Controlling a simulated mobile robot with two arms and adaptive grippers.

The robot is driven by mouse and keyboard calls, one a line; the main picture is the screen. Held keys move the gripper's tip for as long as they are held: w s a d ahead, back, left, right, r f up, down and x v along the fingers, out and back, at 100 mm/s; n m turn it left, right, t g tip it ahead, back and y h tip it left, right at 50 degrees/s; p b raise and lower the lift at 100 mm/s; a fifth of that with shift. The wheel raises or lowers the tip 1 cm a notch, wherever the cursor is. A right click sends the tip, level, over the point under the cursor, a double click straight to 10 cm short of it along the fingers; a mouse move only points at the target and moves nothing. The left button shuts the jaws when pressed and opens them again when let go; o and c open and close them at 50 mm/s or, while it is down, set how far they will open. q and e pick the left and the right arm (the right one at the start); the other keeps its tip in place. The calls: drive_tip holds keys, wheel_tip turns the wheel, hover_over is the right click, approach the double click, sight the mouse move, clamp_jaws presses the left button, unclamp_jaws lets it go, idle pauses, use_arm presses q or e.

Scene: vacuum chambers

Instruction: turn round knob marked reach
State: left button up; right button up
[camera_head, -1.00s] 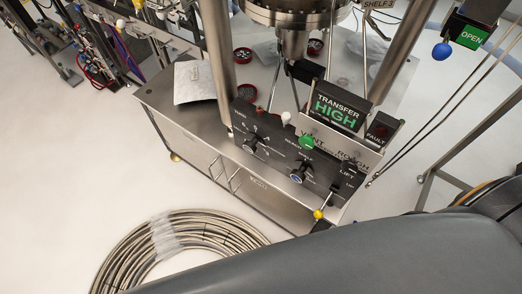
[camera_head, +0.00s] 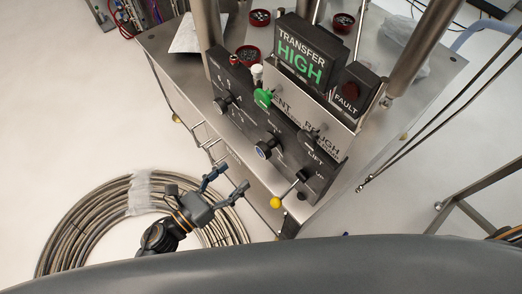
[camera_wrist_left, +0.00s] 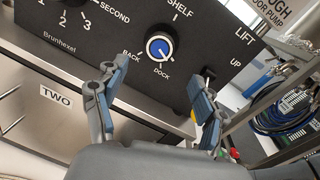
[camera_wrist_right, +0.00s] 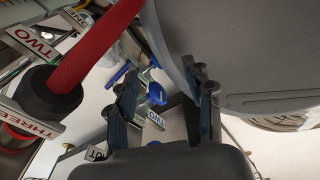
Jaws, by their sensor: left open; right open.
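A round black knob with a blue face (camera_head: 265,149) is on the dark sloping panel (camera_head: 290,165). In the left wrist view the blue knob (camera_wrist_left: 160,46) has SHELF, BACK and DOCK printed around it. The word "reach" is not readable. Another round knob (camera_head: 221,104) is farther left, by the numbers 1, 2, 3 and SECOND. My left gripper (camera_head: 230,179) is open and empty, below and left of the blue knob in the head view, facing the panel and apart from it. My right gripper (camera_wrist_right: 165,80) is open and empty, away from the panel.
A green VENT knob (camera_head: 263,97) and the TRANSFER HIGH sign (camera_head: 307,52) are behind. A hose coil (camera_head: 75,225) lies on the floor. A red bar (camera_wrist_right: 95,50) is near my right gripper.

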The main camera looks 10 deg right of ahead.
sight(260, 153)
use_arm(q)
drive_tip(key=p+x, duration=0.1)
drive_tip(key=x, duration=1)
drive_tip(key=shift+d, duration=0.1)
use_arm(e)
drive_tip(key=shift+w+d+r, duration=0.15)
drive_tip(key=shift+d+r, duration=0.05)
drive_tip(key=shift+r, duration=0.4)
use_arm(q)
drive_tip(key=c, duration=0.9)
drive_tip(key=shift+c, duration=1.3)
use_arm(e)
drive_tip(key=shift+a, duration=0.45)
